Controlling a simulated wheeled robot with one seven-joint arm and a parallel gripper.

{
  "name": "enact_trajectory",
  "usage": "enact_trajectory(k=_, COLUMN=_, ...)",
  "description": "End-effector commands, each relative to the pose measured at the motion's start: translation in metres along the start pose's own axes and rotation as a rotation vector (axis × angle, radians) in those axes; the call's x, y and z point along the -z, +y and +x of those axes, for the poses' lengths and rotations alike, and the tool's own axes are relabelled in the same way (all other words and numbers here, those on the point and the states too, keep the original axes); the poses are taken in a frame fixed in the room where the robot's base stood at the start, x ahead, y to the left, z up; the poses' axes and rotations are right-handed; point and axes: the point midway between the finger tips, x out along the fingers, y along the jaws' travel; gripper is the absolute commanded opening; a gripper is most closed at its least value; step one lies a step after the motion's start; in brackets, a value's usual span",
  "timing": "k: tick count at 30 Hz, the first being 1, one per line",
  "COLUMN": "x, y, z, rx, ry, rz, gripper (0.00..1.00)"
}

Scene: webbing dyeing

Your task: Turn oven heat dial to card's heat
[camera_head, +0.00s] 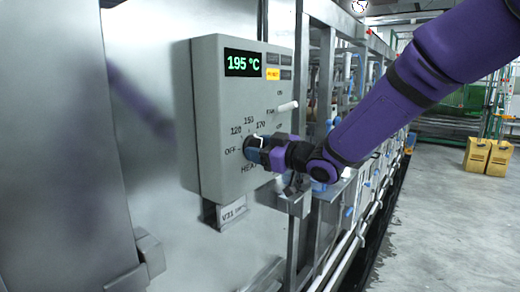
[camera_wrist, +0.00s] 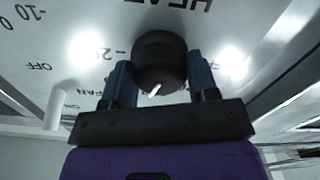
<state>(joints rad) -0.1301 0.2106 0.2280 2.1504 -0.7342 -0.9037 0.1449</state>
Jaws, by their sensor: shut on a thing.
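The heat dial (camera_wrist: 160,58) is a dark round knob with a white pointer mark, seen close up in the wrist view. My gripper (camera_wrist: 161,82) has its blue fingers on either side of the knob and is shut on it. In the head view my gripper (camera_head: 262,150) covers most of the dial, low on the grey control box (camera_head: 212,120). The display (camera_head: 242,63) reads 195 °C in green. A small card (camera_head: 232,214) below the box reads V31; its smaller print is unreadable.
A white fan lever (camera_head: 287,106) sticks out above the dial, close to my gripper. Steel rails and frames (camera_head: 330,200) run along the right of the box. Yellow containers (camera_head: 488,157) stand far right, with open floor in front.

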Motion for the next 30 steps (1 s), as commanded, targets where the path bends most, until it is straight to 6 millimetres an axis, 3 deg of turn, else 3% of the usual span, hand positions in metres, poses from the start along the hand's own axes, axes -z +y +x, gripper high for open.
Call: enact_trajectory(k=30, x=-0.0008, y=-0.0004, z=-0.0003, rx=0.001, ry=-0.001, rz=-0.905, gripper=0.3)
